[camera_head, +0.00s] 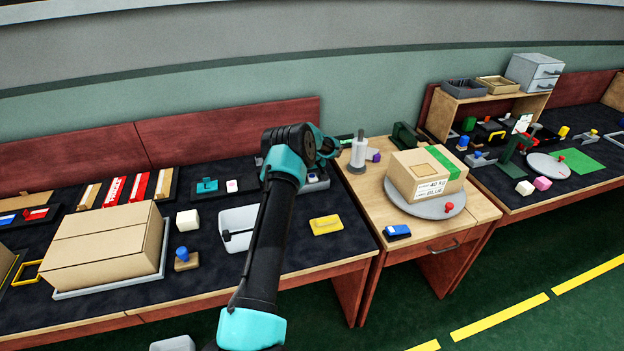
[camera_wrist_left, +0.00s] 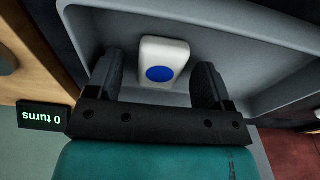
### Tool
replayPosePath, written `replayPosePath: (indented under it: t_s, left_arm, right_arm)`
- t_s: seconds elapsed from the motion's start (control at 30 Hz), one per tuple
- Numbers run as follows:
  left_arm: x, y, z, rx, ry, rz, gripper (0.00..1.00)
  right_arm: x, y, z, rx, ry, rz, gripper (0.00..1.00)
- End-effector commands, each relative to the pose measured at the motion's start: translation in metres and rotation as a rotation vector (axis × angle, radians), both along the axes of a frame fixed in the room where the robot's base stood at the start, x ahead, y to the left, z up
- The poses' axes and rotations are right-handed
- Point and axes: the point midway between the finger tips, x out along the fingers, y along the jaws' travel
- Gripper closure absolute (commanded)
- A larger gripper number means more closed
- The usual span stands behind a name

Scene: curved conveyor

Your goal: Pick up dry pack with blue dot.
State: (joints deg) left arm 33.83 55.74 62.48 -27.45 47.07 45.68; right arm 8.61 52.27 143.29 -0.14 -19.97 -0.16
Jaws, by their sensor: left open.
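The dry pack (camera_wrist_left: 163,60) is a small white rounded block with a blue dot on the side facing the camera. It lies in a grey tray (camera_wrist_left: 225,22) in the left wrist view. My left gripper (camera_wrist_left: 158,72) is open, with one dark finger on each side of the pack. Gaps show between the fingers and the pack. In the head view my left arm reaches over the dark table, and the left gripper (camera_head: 328,147) is small and partly hidden by the wrist. My right gripper is not in view.
A small display (camera_wrist_left: 42,117) reads "0 turns" beside the gripper. In the head view, a cardboard box (camera_head: 428,176) sits on a round grey plate to the right, near a white bottle-like dispenser (camera_head: 358,155). A larger box (camera_head: 100,250) stands on the left table.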

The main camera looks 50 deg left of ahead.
Motion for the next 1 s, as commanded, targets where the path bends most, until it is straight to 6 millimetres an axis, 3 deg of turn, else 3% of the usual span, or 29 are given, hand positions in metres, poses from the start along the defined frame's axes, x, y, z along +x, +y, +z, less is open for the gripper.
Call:
replayPosePath:
  t_s: [0.43, 1.0]
  left_arm:
    - [-0.0001, 0.0003, 0.0004, 0.001, 0.000, 0.000, 0.27]
    - [0.0000, 0.0004, 0.0006, 0.001, 0.000, 0.000, 0.79]
  right_arm:
    - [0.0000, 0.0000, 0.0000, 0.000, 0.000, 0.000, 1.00]
    - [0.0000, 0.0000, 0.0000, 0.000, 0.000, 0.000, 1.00]
